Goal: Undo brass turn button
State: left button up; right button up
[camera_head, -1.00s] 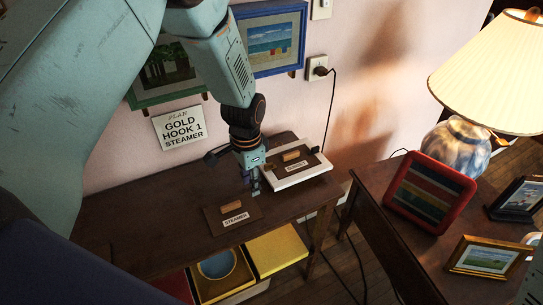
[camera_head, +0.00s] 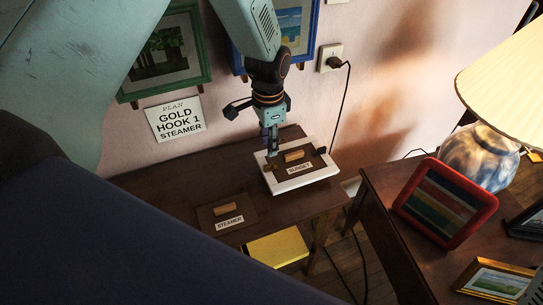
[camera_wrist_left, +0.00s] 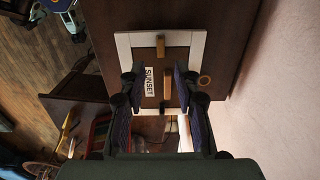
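The dark brown SUNSET panel (camera_head: 307,164) sits in a white frame (camera_head: 300,185) at the table's back right. It has a wooden handle (camera_head: 295,155). A small brass piece (camera_head: 267,167), likely the turn button, is at its left edge; in the left wrist view it is the upright tan piece (camera_wrist_left: 160,46) at the top. A dark catch (camera_head: 321,150) is at the opposite edge. My left gripper (camera_head: 272,152) is above the panel's back-left part. In the left wrist view its fingers (camera_wrist_left: 158,88) are apart with nothing held; contact is unclear. My right gripper is not seen.
A second panel labelled STEAMER (camera_head: 228,212) with a handle lies on the table (camera_head: 170,185). A yellow bin (camera_head: 277,248) is below. A side table with a red frame (camera_head: 445,203) and lamp (camera_head: 510,85) stands right.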

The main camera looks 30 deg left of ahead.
aim_at(268, 165)
pick_arm(q)
notch_tip(268, 165, down, 7)
jog(key=shift+s+a+r, duration=0.1)
jog(key=shift+s+r, duration=0.05)
jog(key=shift+w+f, duration=0.2)
jog(key=shift+f, duration=0.45)
jog(key=shift+s, duration=0.1)
jog(key=shift+c, duration=1.2)
grip_shut()
